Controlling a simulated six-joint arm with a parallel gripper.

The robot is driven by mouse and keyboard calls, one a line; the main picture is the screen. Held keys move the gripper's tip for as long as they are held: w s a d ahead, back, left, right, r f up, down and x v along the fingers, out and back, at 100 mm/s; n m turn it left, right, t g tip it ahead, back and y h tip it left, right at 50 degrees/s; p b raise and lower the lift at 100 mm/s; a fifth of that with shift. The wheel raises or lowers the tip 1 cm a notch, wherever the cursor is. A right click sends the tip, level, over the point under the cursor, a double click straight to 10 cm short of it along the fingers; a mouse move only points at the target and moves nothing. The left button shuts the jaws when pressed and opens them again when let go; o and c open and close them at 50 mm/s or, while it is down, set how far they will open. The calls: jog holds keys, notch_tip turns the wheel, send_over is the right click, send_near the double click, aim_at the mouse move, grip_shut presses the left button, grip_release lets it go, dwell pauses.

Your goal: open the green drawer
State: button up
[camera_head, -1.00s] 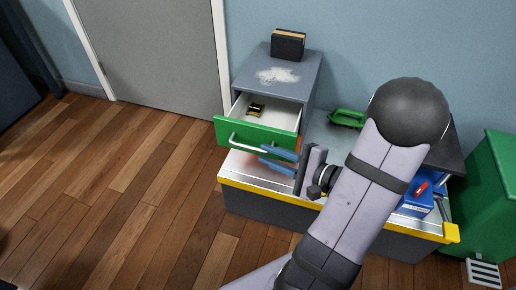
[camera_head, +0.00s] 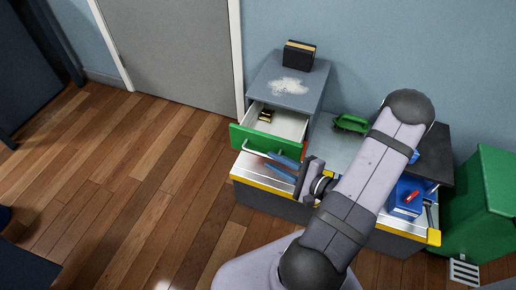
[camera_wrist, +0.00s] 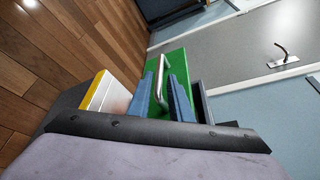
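The green drawer (camera_head: 248,136) stands pulled out of the grey cabinet (camera_head: 312,88), its pale inside showing. A small black and yellow item (camera_head: 265,115) lies in it. The drawer's silver handle (camera_head: 254,152) is on the green front; the wrist view shows the handle (camera_wrist: 178,52) too. My gripper (camera_head: 281,168) has its blue fingers apart, near the right end of the handle. In the wrist view my gripper (camera_wrist: 163,88) has a finger on each side of the handle's near part. I cannot tell whether the fingers touch it.
A low bench (camera_head: 262,184) with a yellow edge runs below the drawer. A green-handled item (camera_head: 350,123) and a blue box (camera_head: 405,198) are on it. A black box (camera_head: 299,54) stands on the cabinet. A green bin (camera_head: 485,200) is at the right.

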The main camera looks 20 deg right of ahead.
aim_at(262, 156)
jog(key=shift+b+x, duration=0.6)
jog(key=shift+x, duration=3.1)
grip_shut()
